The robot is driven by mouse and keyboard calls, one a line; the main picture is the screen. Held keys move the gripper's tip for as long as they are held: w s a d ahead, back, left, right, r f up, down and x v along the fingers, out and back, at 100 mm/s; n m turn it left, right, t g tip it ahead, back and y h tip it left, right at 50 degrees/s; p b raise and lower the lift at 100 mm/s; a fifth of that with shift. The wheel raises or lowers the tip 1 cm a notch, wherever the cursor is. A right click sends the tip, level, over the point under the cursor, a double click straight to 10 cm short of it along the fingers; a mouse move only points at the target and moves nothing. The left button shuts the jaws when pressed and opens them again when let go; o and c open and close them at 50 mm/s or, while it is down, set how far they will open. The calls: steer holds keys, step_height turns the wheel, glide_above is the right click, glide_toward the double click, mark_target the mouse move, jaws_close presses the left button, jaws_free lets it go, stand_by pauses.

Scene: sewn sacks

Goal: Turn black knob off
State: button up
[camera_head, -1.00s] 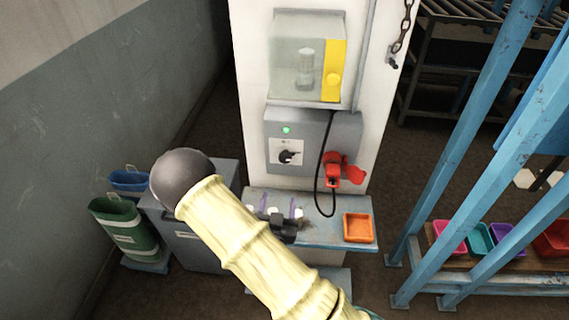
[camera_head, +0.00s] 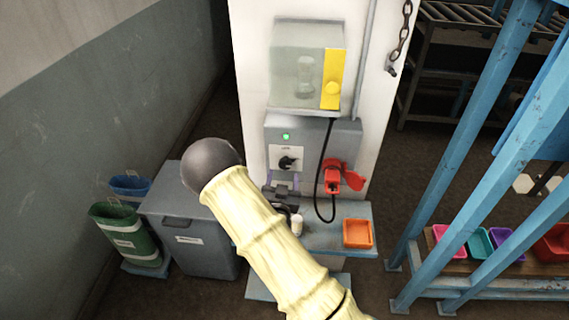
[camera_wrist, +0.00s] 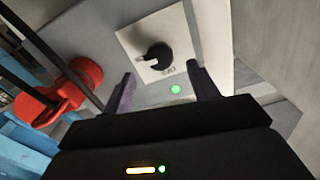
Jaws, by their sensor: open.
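The black knob (camera_head: 287,163) sits on a white plate on the front of a grey control box (camera_head: 346,136) fixed to the white column. A green light (camera_head: 286,136) glows above it. In the wrist view the knob (camera_wrist: 158,56) shows beyond and between my two fingers, with the green light (camera_wrist: 176,89) nearer. My gripper (camera_wrist: 163,88) is open and empty, its fingers apart and short of the knob. In the head view my gripper (camera_head: 283,184) is just below the knob, partly hidden by my arm.
A red plug and socket (camera_head: 334,180) with a black cable is right of the knob; it also shows in the wrist view (camera_wrist: 70,92). An orange tray (camera_head: 357,233) stands on the ledge below. A clear box with a yellow strip (camera_head: 332,80) hangs above. Blue posts (camera_head: 475,150) stand right.

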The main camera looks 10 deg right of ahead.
mark_target(285, 166)
steer(key=p+x, duration=0.1)
steer(key=x, duration=0.4)
steer(key=shift+p, duration=0.3)
steer(key=c, duration=1)
